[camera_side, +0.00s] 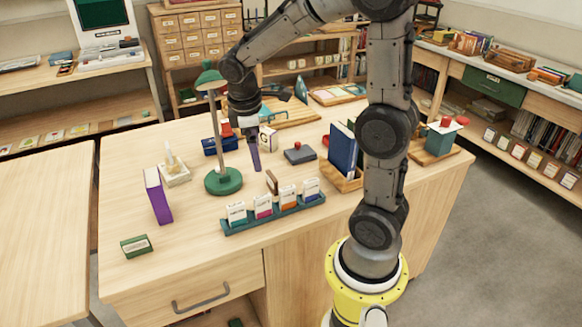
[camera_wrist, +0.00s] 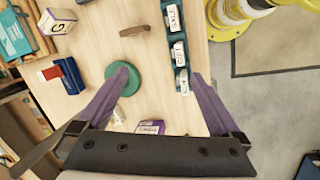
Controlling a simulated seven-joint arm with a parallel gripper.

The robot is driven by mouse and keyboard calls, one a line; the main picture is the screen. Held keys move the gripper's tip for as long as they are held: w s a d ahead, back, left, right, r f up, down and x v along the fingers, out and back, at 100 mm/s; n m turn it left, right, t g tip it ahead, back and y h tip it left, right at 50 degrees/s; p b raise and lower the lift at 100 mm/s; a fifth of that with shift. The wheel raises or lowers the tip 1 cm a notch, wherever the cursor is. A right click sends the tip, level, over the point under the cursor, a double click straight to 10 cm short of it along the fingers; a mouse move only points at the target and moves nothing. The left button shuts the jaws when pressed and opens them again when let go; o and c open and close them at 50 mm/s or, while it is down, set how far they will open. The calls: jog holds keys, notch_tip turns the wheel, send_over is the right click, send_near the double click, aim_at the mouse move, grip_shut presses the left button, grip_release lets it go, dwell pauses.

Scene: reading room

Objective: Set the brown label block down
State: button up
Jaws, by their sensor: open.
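The brown label block (camera_side: 271,183) stands on the table just behind the teal rack (camera_side: 246,225). In the wrist view the brown label block (camera_wrist: 133,31) shows as a thin brown strip, clear of the rack's side and beyond my fingertips. My gripper (camera_side: 256,160) is above the table behind the block, fingers pointing down. In the wrist view my gripper (camera_wrist: 160,75) has its purple fingers spread wide, with nothing between them. The rack holds several white cards with coloured lower parts. The block's lower edge is small and hard to make out.
A green lamp (camera_side: 222,181) stands close to the left of my gripper. A purple book (camera_side: 157,195) and a green box (camera_side: 136,246) are farther left. A blue book (camera_side: 342,150) stands in a wooden holder to the right. Bare table lies between the purple book and rack.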

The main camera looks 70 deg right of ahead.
jog(key=s+a+r+m+t+y, duration=0.1)
jog(key=s+a+r+m+t, duration=0.1)
jog(key=s+a, duration=0.4)
jog(key=s+a+r+m+t+y, duration=0.1)
jog(key=s+a+r+m+t, duration=0.2)
jog(key=s+a, duration=0.3)
jog(key=shift+s+a+r+y, duration=0.4)
jog(key=shift+s+r, duration=0.15)
jog(key=shift+s, duration=0.1)
dwell(0.4)
